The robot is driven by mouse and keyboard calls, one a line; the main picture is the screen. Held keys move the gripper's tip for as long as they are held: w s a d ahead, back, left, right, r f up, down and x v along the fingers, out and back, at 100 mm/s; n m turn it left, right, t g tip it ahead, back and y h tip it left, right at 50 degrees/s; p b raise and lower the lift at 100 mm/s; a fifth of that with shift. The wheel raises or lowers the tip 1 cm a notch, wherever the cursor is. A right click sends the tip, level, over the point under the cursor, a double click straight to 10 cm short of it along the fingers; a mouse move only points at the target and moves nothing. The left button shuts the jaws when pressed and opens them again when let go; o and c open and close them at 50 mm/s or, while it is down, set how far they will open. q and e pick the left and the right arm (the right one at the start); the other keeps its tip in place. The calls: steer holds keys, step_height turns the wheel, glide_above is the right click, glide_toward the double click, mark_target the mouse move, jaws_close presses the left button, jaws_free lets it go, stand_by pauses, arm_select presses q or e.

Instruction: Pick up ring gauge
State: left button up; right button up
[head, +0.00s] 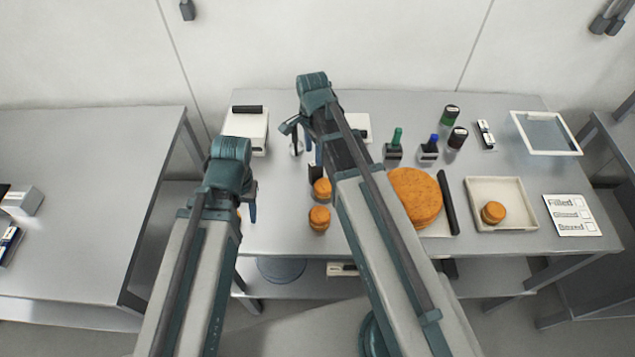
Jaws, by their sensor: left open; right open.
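I cannot clearly make out a ring gauge in the head view. A small silvery piece (296,149) shows between the fingers of my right gripper (303,142); it may be part of the gauge, but it is mostly hidden. My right gripper is open over the back left of the table, and I cannot tell whether it touches that piece. My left gripper (248,200) is open at the table's left edge, with its far side hidden by its own wrist.
Small orange rounds (319,218) stand between my arms on the grey table (285,240). A large orange round (414,195) lies beside my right arm. A white tray (505,190) holds another small round. Stamps (457,138) and bottles (394,150) stand behind.

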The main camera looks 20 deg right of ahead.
arm_select(q)
steer(key=shift+f, duration=0.3)
arm_select(e)
steer(key=shift+f, duration=0.3)
arm_select(q)
step_height(320, 180, down, 5)
steer(key=b, duration=0.5)
steer(key=shift+f, duration=0.15)
arm_select(e)
steer(key=f, duration=0.5)
steer(key=shift+s+d+f, duration=0.1)
steer(key=shift+d, duration=0.15)
steer(key=shift+c, duration=0.3)
jaws_close()
